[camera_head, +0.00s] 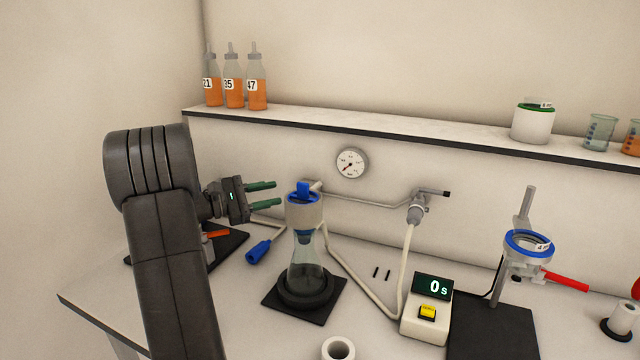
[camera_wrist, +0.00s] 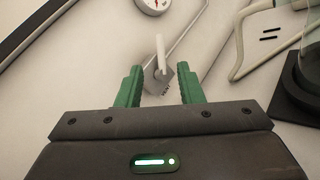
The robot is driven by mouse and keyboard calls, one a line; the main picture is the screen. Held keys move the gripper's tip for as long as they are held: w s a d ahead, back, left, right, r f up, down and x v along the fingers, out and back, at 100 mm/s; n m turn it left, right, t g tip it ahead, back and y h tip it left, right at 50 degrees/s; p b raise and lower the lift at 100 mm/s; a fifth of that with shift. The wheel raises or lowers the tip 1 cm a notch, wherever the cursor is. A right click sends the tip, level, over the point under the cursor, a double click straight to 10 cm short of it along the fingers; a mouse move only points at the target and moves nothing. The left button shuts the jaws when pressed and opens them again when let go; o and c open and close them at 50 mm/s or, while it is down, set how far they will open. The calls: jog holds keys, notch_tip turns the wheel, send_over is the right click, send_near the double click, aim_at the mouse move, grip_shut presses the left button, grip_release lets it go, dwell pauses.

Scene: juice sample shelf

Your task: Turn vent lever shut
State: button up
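The vent valve (camera_wrist: 162,80) shows in the wrist view as a small grey block with dark lettering. Its pale lever (camera_wrist: 161,52) points up in that picture, away from my gripper. My gripper (camera_wrist: 161,82) is open, its green fingers to the left and right of the valve with gaps on both sides. In the head view my gripper (camera_head: 276,194) points right, its fingertips left of the flask's top. A grey piece (camera_head: 315,185) behind the blue-topped funnel seems to be the valve; its lever cannot be made out there. I cannot tell the depth between fingertips and lever.
The filter flask (camera_head: 305,258) stands on a black base close to my fingers. A thin pipe (camera_head: 365,200) runs along the wall below the gauge (camera_head: 352,163) to another valve (camera_head: 418,208). A blue-handled tool (camera_head: 258,252) lies below my gripper. A shelf (camera_head: 390,127) hangs above.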

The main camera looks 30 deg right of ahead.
aim_at(316, 185)
jog(key=d, duration=0.4)
jog(key=d+p, duration=0.1)
jog(key=d, duration=0.8)
jog(key=shift+s+d+p, duration=0.3)
jog(key=shift+d+p, duration=0.05)
jog(key=shift+p, duration=0.05)
grip_shut()
